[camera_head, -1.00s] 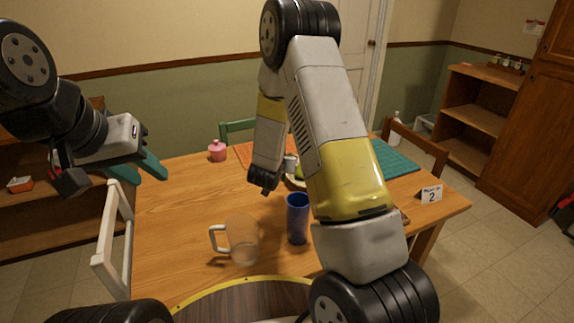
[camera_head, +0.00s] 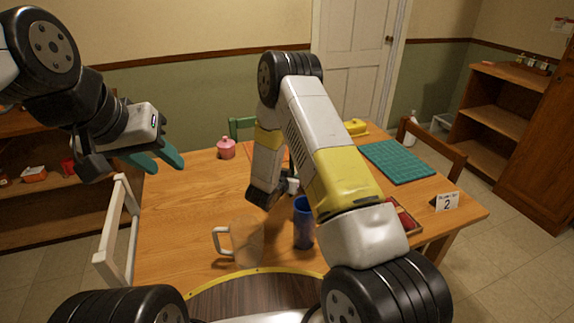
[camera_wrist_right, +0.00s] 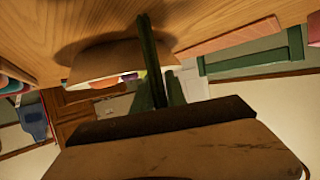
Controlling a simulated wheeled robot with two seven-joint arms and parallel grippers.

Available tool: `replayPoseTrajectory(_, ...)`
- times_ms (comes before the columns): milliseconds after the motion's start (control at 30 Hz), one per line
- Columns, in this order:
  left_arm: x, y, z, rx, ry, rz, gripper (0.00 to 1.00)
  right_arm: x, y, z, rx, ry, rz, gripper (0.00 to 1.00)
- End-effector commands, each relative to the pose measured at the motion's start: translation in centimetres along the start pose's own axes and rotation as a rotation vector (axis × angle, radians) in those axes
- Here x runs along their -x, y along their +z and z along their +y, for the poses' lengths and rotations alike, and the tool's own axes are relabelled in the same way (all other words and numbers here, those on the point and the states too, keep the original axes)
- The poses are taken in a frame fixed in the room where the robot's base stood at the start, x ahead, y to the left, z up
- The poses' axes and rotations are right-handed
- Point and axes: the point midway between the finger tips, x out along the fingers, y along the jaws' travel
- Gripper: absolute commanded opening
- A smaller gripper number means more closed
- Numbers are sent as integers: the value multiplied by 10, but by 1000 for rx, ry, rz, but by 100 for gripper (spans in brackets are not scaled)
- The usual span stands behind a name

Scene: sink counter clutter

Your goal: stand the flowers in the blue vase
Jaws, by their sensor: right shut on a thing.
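The blue vase (camera_head: 303,228) stands upright on the table, partly behind my right arm in the head view. I cannot make out flowers clearly in any view. In the right wrist view my right gripper (camera_wrist_right: 153,62) has its green fingers together, close over the tabletop and in front of a pale bowl-like thing (camera_wrist_right: 95,62) with small coloured bits at its rim. What it grips is too thin or dark to identify. My left gripper (camera_head: 155,160) is open and empty, over the table's left side.
A clear jug (camera_head: 246,240) stands just left of the vase. A small whitish cup (camera_head: 293,186) is beyond it. The table's left part is bare.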

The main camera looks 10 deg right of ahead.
Motion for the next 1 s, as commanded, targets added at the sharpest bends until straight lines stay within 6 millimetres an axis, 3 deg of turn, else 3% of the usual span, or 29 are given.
replayPoseTrajectory(433, 0, 0, 0, 0, 0, 0, 35, -2, 6, -1, 0, -2, 0, 0)
replayPoseTrajectory(467, 0, 0, 0, 0, 0, 0, 35, -2, 5, -1, -1, -2, 0, 23)
replayPoseTrajectory(533, 0, 0, 0, 0, 0, 0, 35, -2, 5, -1, 0, -2, -1, 37)
replayPoseTrajectory(1000, 0, 0, 0, 0, 0, 0, 35, -1, 3, 0, 0, 0, -2, 39)
